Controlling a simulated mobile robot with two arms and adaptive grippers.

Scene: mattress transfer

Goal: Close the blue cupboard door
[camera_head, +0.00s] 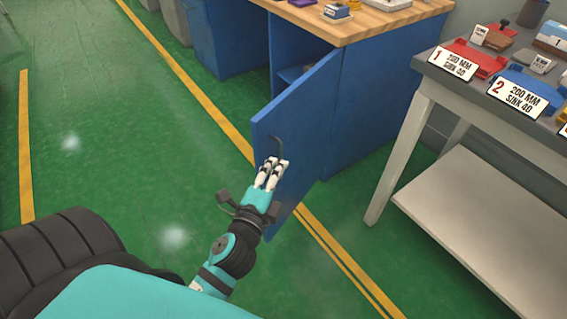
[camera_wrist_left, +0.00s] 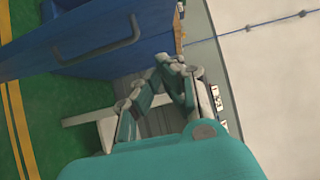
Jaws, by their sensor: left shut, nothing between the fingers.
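The blue cupboard door (camera_head: 300,127) stands open in the head view, swung out from the blue cupboard (camera_head: 375,95) under a wooden worktop. A dark bar handle (camera_head: 277,146) is on its outer face. My left gripper (camera_head: 275,163) is shut and empty, in front of the door's outer face just below the handle in the picture. I cannot tell whether it touches the door. In the left wrist view the door (camera_wrist_left: 60,40) and handle (camera_wrist_left: 110,40) fill the upper left, and the gripper (camera_wrist_left: 172,62) is to the right of the handle. My right gripper is not in view.
A grey table (camera_head: 440,85) with numbered trays and a lower shelf (camera_head: 490,215) stands at the right. The wooden worktop (camera_head: 370,22) holds small items. Green floor with yellow lines lies clear to the left of the door.

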